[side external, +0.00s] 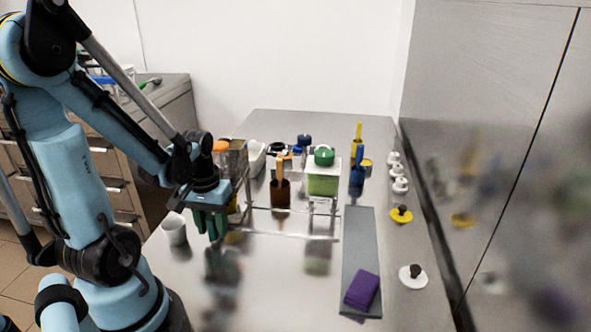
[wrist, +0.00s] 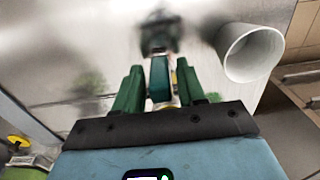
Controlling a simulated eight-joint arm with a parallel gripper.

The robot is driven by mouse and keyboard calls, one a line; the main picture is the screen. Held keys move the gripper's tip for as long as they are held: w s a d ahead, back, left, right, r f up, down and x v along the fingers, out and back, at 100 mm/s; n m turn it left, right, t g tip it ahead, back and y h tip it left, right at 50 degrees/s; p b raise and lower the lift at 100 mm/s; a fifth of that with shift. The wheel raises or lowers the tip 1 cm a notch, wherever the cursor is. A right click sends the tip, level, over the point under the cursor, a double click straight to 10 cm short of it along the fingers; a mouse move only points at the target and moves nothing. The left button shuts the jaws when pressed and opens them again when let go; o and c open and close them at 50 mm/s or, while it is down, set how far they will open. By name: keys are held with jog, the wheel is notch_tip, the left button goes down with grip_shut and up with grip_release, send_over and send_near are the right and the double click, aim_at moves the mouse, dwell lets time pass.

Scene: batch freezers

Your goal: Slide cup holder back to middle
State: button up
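The likely cup holder is a low clear rack (side external: 290,209) with thin rails near the middle of the steel table in the side view. My gripper (side external: 210,224) points down just left of the rack's left end, and I cannot tell if they touch. In the wrist view my gripper's green fingers (wrist: 161,88) stand apart. A narrow dark green shape and a yellow and white strip show between them. I cannot tell whether these are objects or reflections. A white cup (side external: 174,230) stands left of my gripper. The cup also shows open-mouthed in the wrist view (wrist: 250,55).
A brown container with an orange-handled spatula (side external: 280,192) and a green-filled tub (side external: 323,180) stand at the rack's back side. A grey strip with a purple cloth (side external: 362,290) lies to the right. Yellow (side external: 401,215) and white (side external: 413,278) discs lie near the wall. The front centre is clear.

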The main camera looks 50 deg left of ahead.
grip_shut()
jog(key=w+d, duration=0.8)
jog(key=shift+w, duration=0.1)
jog(key=shift+o, duration=1)
grip_release()
